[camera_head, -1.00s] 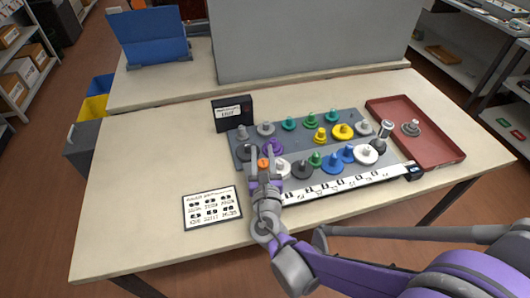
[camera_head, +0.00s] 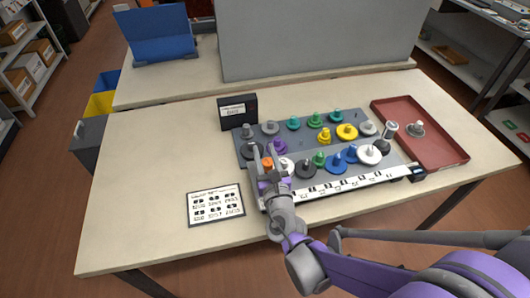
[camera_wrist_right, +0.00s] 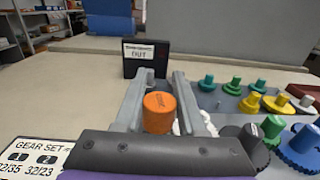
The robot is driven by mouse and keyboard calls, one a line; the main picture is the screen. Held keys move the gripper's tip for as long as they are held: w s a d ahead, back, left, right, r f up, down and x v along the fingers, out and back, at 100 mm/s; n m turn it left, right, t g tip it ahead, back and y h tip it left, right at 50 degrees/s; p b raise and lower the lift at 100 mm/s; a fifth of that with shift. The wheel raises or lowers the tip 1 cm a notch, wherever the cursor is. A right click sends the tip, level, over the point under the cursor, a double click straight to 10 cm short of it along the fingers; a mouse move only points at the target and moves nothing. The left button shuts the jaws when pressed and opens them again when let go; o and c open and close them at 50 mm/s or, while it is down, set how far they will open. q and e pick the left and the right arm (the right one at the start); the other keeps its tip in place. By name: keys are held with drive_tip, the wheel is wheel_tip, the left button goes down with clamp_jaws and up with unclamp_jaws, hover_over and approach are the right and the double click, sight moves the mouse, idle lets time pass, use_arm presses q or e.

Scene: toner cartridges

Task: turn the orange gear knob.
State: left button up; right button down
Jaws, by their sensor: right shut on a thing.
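The orange gear knob (camera_head: 267,163) stands at the front left part of the grey gear board (camera_head: 293,140). It is an orange cylinder, also seen in the right wrist view (camera_wrist_right: 159,112). My right gripper (camera_head: 264,152) is shut on the orange knob, with one grey finger on each side of it. In the right wrist view the two fingers (camera_wrist_right: 162,76) run past the knob toward the black box. The gear's lower part is hidden behind my gripper. My left gripper is not in view.
A black OUT box (camera_head: 238,111) stands behind. A printed card (camera_head: 215,205) lies front left. A red tray (camera_head: 430,145) is at right. The table's left side is clear.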

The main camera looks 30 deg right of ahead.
drive_tip(key=c, duration=0.5)
unclamp_jaws()
drive_tip(key=shift+s, duration=0.1)
drive_tip(key=p+v, duration=0.1)
drive_tip(key=v, duration=0.9)
drive_tip(key=shift+s+a, duration=0.15)
drive_tip(key=shift+s, duration=0.15)
drive_tip(key=shift+w, duration=0.1)
